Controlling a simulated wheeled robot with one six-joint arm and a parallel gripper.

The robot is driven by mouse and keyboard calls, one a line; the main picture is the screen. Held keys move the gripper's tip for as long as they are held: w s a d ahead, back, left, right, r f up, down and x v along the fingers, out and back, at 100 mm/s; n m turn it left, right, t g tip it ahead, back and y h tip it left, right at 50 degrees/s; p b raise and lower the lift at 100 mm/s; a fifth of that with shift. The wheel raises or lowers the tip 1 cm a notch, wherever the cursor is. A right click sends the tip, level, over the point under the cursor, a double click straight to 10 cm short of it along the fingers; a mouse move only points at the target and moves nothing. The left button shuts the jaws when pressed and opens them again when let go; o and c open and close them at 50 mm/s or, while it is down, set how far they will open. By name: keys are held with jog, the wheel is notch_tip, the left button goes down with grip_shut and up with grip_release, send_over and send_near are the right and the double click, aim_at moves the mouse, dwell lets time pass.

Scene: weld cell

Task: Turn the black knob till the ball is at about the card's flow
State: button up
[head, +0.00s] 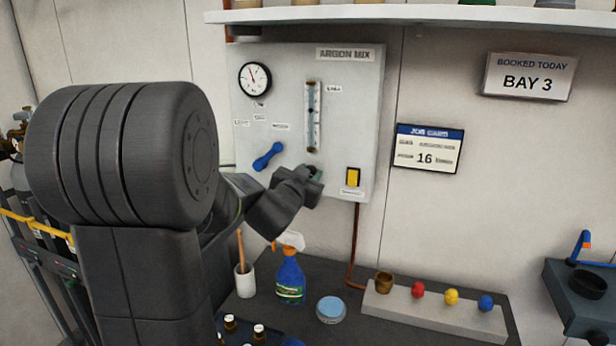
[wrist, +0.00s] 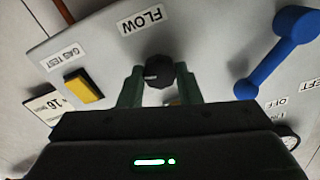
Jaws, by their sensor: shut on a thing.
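The black knob (wrist: 158,71) sits on the grey panel under the FLOW label in the wrist view. My gripper (wrist: 158,86) is shut on the knob, with one green finger on each side of it. In the head view my gripper (head: 314,174) is at the panel below the flow tube (head: 312,116) and mostly hides the knob. The tube stands upright with a scale; the ball in it is too small to place surely. The job card (head: 428,148) on the wall to the right reads 16.
A blue lever (head: 268,156) is left of the knob and a yellow gas test switch (head: 353,177) is right of it. A round gauge (head: 255,79) is at the upper left. Below, the bench holds a blue spray bottle (head: 290,277) and a block (head: 430,311) with coloured knobs.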

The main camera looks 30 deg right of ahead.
jog(key=o, duration=0.9)
jog(key=shift+o, duration=0.2)
jog(key=v, duration=1.4)
jog(key=shift+w+d, duration=0.1)
jog(key=x, duration=1.3)
jog(key=shift+w+d, duration=0.2)
jog(key=shift+d, duration=0.1)
